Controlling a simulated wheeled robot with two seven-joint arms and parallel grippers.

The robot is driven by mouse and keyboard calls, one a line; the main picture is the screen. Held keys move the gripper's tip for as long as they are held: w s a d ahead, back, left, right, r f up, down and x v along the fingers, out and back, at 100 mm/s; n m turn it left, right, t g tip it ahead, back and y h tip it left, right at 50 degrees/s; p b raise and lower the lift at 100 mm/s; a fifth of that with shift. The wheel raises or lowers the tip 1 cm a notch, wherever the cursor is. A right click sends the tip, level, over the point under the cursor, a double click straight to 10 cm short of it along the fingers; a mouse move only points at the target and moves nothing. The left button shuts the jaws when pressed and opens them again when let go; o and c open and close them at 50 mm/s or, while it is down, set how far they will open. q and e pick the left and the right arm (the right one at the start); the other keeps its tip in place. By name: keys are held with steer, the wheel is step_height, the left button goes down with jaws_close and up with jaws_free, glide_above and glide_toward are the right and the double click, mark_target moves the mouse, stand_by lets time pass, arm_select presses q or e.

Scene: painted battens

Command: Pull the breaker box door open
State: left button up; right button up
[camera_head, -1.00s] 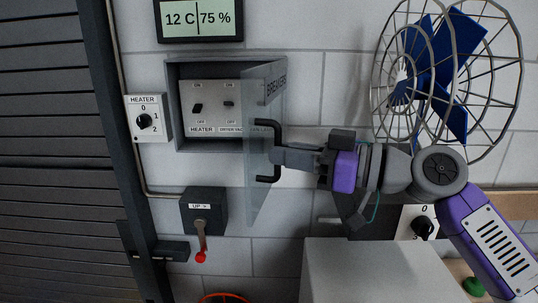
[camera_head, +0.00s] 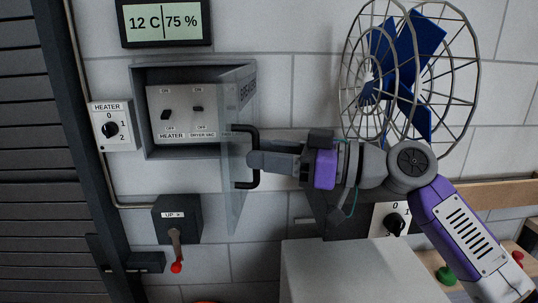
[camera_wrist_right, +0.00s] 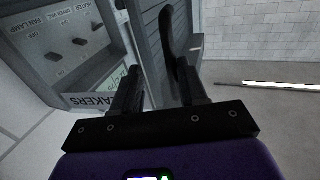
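The breaker box (camera_head: 140,110) is on the wall at upper left, with switches showing inside. Its see-through door (camera_head: 232,195) stands swung out from the box, seen steeply from the side. A black bracket handle (camera_head: 240,128) is on the door's outer face. My right gripper (camera_head: 252,161) is at the handle's upright bar. In the right wrist view, the fingers of my right gripper (camera_wrist_right: 160,88) stand apart with a clear gap. The dark handle (camera_wrist_right: 168,32) runs down between the fingertips, close to the right one. My left gripper is out of view.
A caged fan (camera_head: 410,80) stands above my right forearm. A pale box-like surface (camera_head: 345,270) is below it. A lever with a red knob (camera_head: 176,267) and a heater dial (camera_head: 110,130) are on the wall to the left.

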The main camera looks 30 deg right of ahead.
steer(key=shift+f, duration=0.1)
steer(key=v, duration=0.7)
steer(key=shift+s+d+p, duration=0.2)
steer(key=shift+p, duration=0.15)
